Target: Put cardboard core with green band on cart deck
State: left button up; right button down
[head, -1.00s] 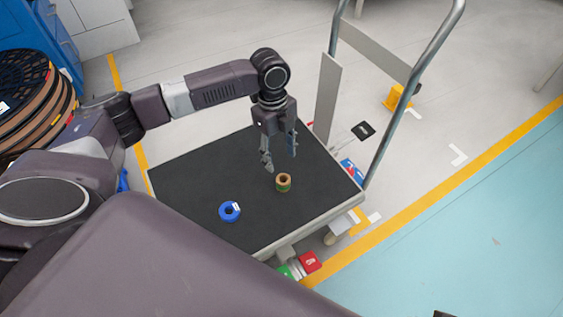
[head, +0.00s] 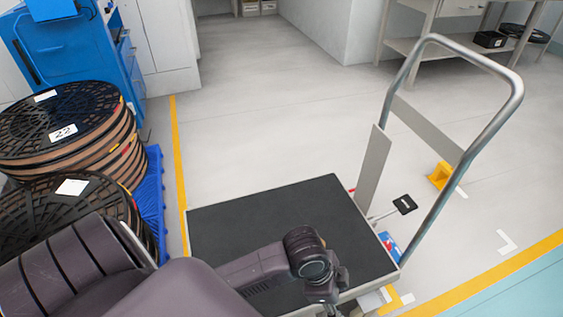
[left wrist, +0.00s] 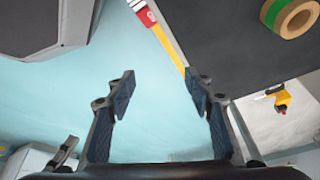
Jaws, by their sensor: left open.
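The cardboard core with green band (left wrist: 292,16) rests on the dark cart deck (left wrist: 250,55), at the top right of the left wrist view and partly cut off. In the head view the cart deck (head: 285,208) shows a bare far part, and my left arm hides its near part; the core does not show there. My left gripper (left wrist: 160,85) is open and empty, with its fingers off to the side of the deck, apart from the core. In the head view it is mostly cut off at the bottom edge. My right gripper is not in view.
The cart's metal handle (head: 505,105) rises at the deck's right end. Stacked black-topped reels (head: 70,125) stand on a blue pallet (head: 152,200) at left. A yellow block (head: 440,175) lies on the floor beyond the handle. The floor behind the cart is clear.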

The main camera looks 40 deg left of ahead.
pick_arm(q)
jog(key=s+a+n+y, duration=0.1)
jog(key=s+a+n, duration=0.2)
jog(key=s+a+n+y, duration=0.1)
jog(key=s+a+n, duration=0.2)
jog(key=s+a+f+n+y, duration=0.1)
jog(key=s+a+n, duration=0.2)
jog(key=a, duration=0.1)
jog(key=shift+s+f+n+t, duration=0.1)
jog(key=shift+s+n+t, duration=0.2)
jog(key=shift+d, duration=0.1)
